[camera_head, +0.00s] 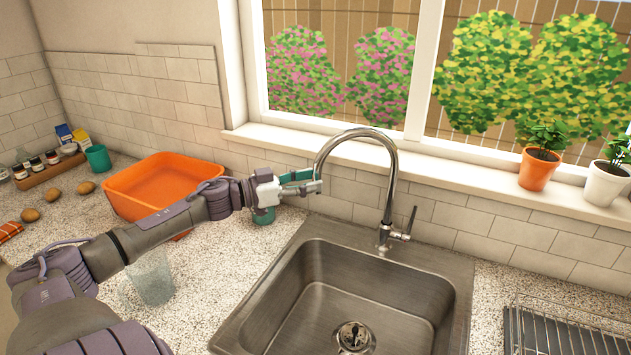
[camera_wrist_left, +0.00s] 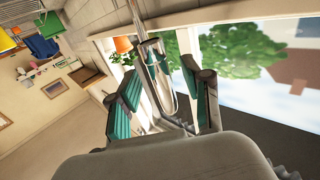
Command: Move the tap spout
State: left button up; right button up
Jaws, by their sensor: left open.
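The tap spout (camera_head: 352,133) is a chrome arch rising behind the sink and curving left, with its open end hanging at the left. My left gripper (camera_head: 312,181) is open at that hanging end, with green finger pads. In the left wrist view the spout (camera_wrist_left: 152,78) shows as a shiny loop between the two spread fingers of my left gripper (camera_wrist_left: 166,88). I cannot tell whether a finger touches it. My right gripper is not in view.
The steel sink (camera_head: 300,270) lies below the tap, with a side lever (camera_head: 409,222). An orange tub (camera_head: 150,180), a clear glass (camera_head: 152,278) and a green cup (camera_head: 263,215) stand left. Potted plants (camera_head: 539,168) line the sill. A dish rack (camera_head: 565,335) is at right.

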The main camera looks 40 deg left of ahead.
pick_arm(q)
jog(key=shift+x, duration=1)
grip_shut()
